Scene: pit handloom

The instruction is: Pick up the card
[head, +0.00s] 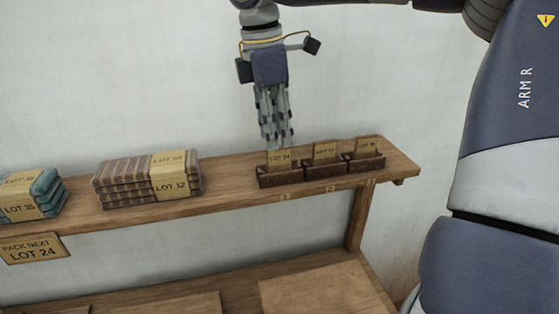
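Three tan cards stand upright in small dark wooden holders on the shelf. The left card (279,159) reads LOT 24 and sits in the left holder (281,180). The middle card (324,151) seems to read LOT 12. The right card (366,145) is too small to read surely. My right gripper (277,143) hangs pointing down, its fingertips just above and behind the top of the left card. I cannot tell whether they touch it or how far the fingers are apart. My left gripper is out of view.
The wooden shelf (236,196) also holds a striped cloth stack (120,181) with a LOT 12 band and a teal stack (47,186) at far left. A hanging sign (34,249) names LOT 24. A pale wall is behind; a lower wooden surface (320,288) lies below.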

